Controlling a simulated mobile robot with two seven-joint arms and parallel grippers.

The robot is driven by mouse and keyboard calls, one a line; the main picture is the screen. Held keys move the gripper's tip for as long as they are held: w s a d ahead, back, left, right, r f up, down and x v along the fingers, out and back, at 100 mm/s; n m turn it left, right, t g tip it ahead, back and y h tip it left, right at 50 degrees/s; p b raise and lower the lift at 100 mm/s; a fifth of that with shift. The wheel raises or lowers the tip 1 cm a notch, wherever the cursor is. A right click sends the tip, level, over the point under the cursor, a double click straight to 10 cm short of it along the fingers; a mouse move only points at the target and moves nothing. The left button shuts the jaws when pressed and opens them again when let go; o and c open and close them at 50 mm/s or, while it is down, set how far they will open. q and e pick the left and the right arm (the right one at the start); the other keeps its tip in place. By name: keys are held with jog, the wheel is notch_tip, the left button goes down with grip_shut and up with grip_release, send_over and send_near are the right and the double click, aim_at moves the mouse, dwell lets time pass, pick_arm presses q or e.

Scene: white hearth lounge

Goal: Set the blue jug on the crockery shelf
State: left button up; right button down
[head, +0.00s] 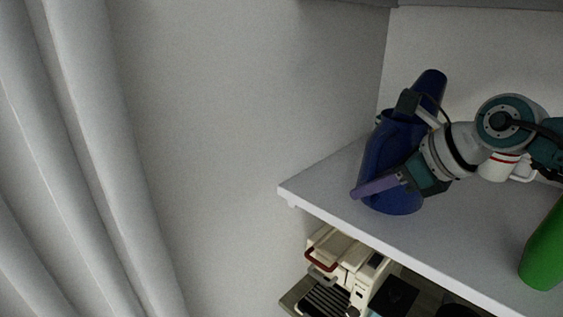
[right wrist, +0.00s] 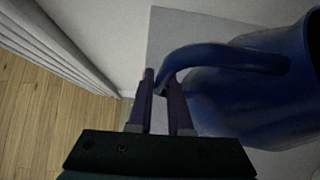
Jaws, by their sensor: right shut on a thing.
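The blue jug (head: 385,148) is at the left end of the white crockery shelf (head: 325,186), near the wall. Its base appears at the shelf surface, but I cannot tell whether it rests fully on it. My right gripper (head: 378,187) comes in from the right in front of the jug. In the right wrist view the fingers (right wrist: 158,92) are shut on the end of the jug's curved handle (right wrist: 215,52), with the jug body (right wrist: 240,100) to the right. The gripper hides part of the jug in the head view. My left gripper is not in view.
A white mug with a red band (head: 494,169) stands behind my right wrist. A green object (head: 546,250) stands at the shelf's right front. A cream coffee machine (head: 345,262) is below the shelf. The shelf's front left corner is bare. Grey curtains (head: 85,150) hang at left.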

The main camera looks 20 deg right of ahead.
jog(key=c, duration=0.8)
grip_release()
jog(key=shift+c, duration=0.2)
